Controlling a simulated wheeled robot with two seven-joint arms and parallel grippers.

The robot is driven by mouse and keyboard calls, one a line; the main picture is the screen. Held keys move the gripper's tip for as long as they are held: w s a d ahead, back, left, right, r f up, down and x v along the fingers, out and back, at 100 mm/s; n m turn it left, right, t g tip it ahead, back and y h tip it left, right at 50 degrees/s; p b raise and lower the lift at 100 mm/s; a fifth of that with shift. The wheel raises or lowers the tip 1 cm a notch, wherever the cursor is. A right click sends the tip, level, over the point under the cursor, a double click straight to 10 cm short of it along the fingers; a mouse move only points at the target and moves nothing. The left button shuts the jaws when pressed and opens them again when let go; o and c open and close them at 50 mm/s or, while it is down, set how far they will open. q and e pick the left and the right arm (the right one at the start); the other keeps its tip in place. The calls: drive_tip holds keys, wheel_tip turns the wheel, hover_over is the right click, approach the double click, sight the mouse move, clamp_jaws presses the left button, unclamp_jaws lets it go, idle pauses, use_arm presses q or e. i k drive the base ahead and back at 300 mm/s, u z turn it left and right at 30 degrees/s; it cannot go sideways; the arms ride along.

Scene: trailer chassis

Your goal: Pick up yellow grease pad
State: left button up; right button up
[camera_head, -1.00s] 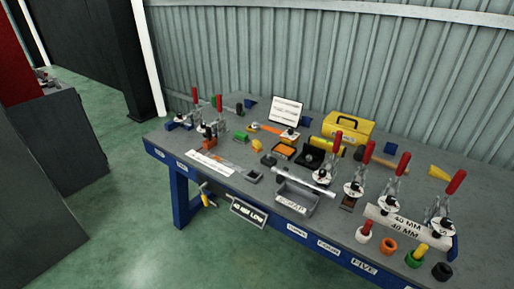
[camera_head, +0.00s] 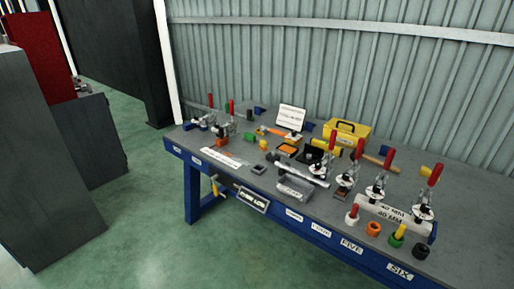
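A grey workbench (camera_head: 222,176) with a blue frame stands in the middle and right of the head view. A flat orange-yellow tray or pad (camera_head: 287,150) lies beside a black open case (camera_head: 311,154). They are too small for me to tell which is the yellow grease pad. Neither of my grippers shows in this view.
A yellow toolbox (camera_head: 347,131) stands at the back. Several red-handled toggle clamps (camera_head: 380,178) stand along the right, with coloured cylinders (camera_head: 373,229) at the front edge. A grey tray (camera_head: 296,188) sits mid-front. Green floor (camera_head: 140,215) is free before the bench.

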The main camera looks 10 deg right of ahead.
sight(262, 146)
drive_tip(key=u, duration=0.7)
drive_tip(key=i, duration=1.1)
drive_tip(key=u, duration=0.65)
drive_tip(key=i, duration=1.25)
drive_tip(key=z, duration=0.8)
drive_tip(key=i, duration=0.8)
drive_tip(key=z, duration=1)
